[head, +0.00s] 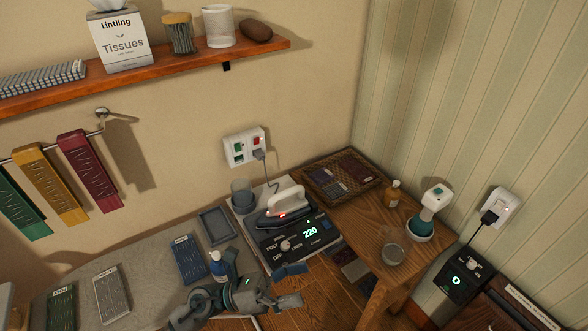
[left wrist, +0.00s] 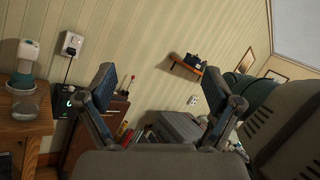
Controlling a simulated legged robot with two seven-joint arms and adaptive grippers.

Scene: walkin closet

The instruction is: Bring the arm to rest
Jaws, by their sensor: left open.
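My left gripper (head: 291,285) is at the bottom middle of the head view, with its two blue-padded fingers spread apart and nothing between them. It appears in front of the iron station (head: 296,240) and the wooden table. In the left wrist view the open fingers (left wrist: 150,78) point toward the striped wall, with an empty gap between them. My right gripper does not show in either view.
A white iron (head: 282,207) stands on the station, whose display reads 220. A pump bottle (head: 218,266) appears close beside my left arm. A shelf (head: 150,66) is above.

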